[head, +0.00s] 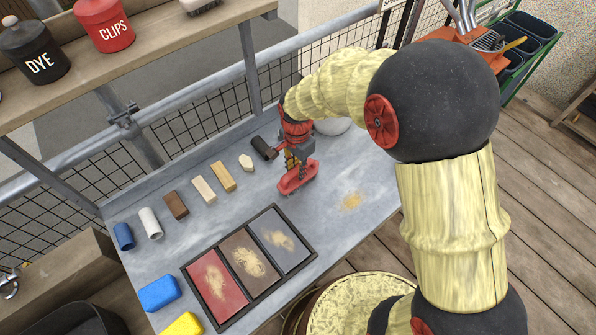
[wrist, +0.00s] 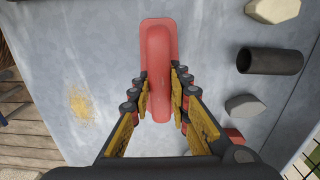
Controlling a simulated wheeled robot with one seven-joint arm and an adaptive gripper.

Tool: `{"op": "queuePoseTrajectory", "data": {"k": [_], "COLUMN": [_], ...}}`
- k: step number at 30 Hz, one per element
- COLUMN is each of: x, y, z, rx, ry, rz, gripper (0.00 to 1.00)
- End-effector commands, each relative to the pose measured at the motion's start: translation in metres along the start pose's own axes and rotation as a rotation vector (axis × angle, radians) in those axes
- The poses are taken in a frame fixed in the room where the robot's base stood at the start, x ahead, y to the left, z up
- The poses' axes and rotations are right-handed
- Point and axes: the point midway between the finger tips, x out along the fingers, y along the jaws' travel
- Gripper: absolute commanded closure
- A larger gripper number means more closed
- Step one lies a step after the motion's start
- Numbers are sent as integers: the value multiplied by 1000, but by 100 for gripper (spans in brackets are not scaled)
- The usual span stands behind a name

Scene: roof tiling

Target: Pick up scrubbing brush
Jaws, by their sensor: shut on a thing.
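The scrubbing brush (head: 297,178) is red, with a long rounded body. In the head view it is at my gripper's tips, on or just above the grey table; I cannot tell which. In the wrist view the brush (wrist: 159,45) points away from me, its near part between the fingers. My gripper (wrist: 160,98) is shut on it, with yellow-padded fingers on both sides. My gripper also shows in the head view (head: 297,165), pointing down. The brush's underside is hidden.
A dark cylinder (head: 262,148) lies close left of my gripper, in a row of several blocks. A tray (head: 314,241) with three dusty panels is in front. Blue (head: 159,293) and yellow (head: 182,325) sponges lie front left. Dust (head: 351,201) marks the otherwise clear table at right.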

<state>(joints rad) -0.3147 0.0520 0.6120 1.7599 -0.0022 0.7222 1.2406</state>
Motion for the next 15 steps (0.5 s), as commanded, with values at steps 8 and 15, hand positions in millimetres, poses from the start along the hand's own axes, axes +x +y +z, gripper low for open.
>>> {"op": "queuePoseTrajectory", "data": {"k": [8,15], "x": [-25,-71], "y": [-1,29], "z": [0,2], "rx": [0,2], "ry": [1,2], "rz": [-3,-5], "gripper": [100,100]}}
